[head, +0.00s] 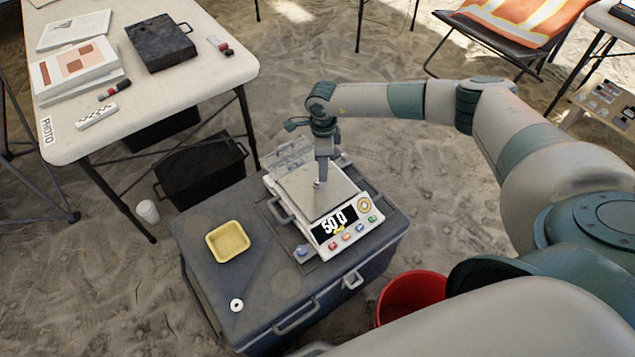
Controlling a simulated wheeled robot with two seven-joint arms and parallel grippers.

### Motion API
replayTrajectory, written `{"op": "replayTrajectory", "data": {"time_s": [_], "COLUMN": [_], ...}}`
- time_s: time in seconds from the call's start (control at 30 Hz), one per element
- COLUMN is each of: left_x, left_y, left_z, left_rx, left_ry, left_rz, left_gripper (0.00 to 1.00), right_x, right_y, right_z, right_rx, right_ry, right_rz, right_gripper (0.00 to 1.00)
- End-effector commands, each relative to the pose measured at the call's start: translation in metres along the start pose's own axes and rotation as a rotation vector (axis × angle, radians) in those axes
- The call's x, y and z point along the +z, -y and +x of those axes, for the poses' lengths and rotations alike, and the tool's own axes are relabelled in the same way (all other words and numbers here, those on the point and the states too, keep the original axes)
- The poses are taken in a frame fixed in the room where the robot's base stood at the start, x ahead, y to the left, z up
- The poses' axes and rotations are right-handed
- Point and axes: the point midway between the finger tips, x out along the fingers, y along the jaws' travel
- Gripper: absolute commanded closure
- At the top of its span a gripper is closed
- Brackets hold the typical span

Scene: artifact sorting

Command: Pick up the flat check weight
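My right gripper (319,181) points straight down over the steel pan (339,184) of a white digital scale (336,234). Its fingertips are at or just above the pan, and I see them too narrowly to tell whether they are open or shut. The scale's display reads 50.0. I cannot make out a flat check weight clearly; a tiny light spot at the fingertips may be part of it or of the gripper. A small white disc with a dark centre (237,305) lies on the case lid at the front left. My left gripper is not in view.
The scale stands on a grey-blue case (260,275) with a yellow tray (228,241) at its left. A red bucket (411,296) is beside the case at right. A white table (190,85) with papers and a dark box (160,42) stands at upper left.

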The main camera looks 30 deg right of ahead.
Motion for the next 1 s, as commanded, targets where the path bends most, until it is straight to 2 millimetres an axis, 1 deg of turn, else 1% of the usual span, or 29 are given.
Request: {"op": "replayTrajectory", "data": {"time_s": [0.1,0.33,0.43,0.57,0.7,0.8,0.9,1.0], "left_x": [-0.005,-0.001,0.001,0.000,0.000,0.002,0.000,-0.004], "left_y": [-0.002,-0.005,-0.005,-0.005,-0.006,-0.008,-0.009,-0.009], "left_z": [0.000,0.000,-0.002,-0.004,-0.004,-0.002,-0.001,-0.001], "left_rx": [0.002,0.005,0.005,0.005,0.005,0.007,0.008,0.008], "left_ry": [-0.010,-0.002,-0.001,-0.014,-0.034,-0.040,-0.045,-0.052], "left_rz": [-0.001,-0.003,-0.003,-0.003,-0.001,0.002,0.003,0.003], "left_gripper": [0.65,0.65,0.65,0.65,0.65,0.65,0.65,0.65], "right_x": [0.000,0.000,0.002,0.007,0.015,0.013,0.013,0.014], "right_y": [0.000,0.000,0.000,-0.002,-0.003,-0.002,-0.002,-0.002], "right_z": [0.001,0.002,0.005,0.016,0.033,0.045,0.052,0.053], "right_rx": [0.000,0.000,0.001,0.002,0.002,0.002,0.001,0.001], "right_ry": [0.000,0.000,0.000,0.000,-0.001,-0.001,-0.001,0.000], "right_rz": [0.000,0.000,0.001,0.001,-0.001,0.002,0.001,0.001], "right_gripper": [0.61,0.61,0.61,0.61,0.61,0.61,0.61,0.61]}}
